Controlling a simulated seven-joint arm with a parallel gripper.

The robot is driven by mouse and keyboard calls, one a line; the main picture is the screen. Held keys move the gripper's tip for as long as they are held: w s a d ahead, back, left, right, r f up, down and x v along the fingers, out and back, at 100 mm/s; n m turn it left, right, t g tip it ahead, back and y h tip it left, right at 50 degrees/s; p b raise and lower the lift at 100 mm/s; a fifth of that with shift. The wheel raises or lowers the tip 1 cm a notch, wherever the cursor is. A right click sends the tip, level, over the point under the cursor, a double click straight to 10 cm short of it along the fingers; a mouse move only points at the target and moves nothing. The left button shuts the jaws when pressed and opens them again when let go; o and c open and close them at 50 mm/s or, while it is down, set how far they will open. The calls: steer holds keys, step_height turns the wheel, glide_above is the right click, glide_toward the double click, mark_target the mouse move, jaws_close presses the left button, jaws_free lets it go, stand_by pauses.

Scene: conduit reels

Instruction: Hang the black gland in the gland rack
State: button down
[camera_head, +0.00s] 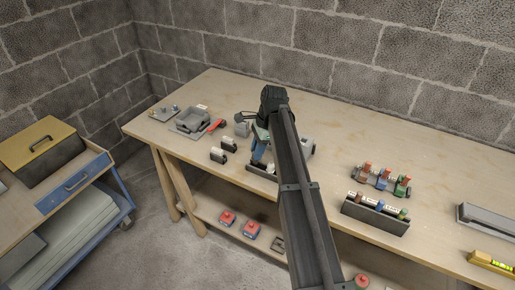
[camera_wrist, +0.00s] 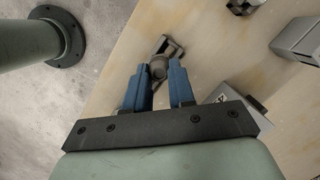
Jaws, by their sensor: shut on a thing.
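My gripper (camera_wrist: 160,80) has two blue fingers closed around a grey, rounded fitting (camera_wrist: 158,66) with a bar-like end, seen in the wrist view. I cannot tell for sure that this is the black gland. In the head view my gripper (camera_head: 261,134) is over the middle of the bench, and my arm hides much of what is beneath it. A dark low rack with pale labels (camera_head: 258,168) shows just in front of the gripper, partly hidden. Another dark rack (camera_head: 375,217) to the right holds several coloured pieces. I cannot tell which is the gland rack.
A grey block (camera_head: 241,129) stands left of my gripper. Red, blue and green items (camera_head: 382,180) stand right. The back of the bench is clear.

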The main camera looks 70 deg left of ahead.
steer(key=shift+w+x, duration=0.15)
steer(key=shift+x, duration=0.55)
steer(key=shift+w+x, duration=0.2)
steer(key=shift+x, duration=0.45)
steer(key=shift+f, duration=0.1)
steer(key=c, duration=0.9)
jaws_free()
steer(key=shift+o, duration=0.6)
steer(key=shift+o, duration=0.7)
steer(key=shift+r, duration=0.2)
steer(key=shift+s+v, duration=0.25)
steer(key=shift+v, duration=0.85)
steer(key=shift+s+v, duration=0.3)
steer(key=shift+v, duration=0.75)
steer(key=shift+s+v, duration=0.25)
steer(key=shift+v, duration=0.85)
steer(key=shift+w+r, duration=0.1)
steer(key=shift+r, duration=0.1)
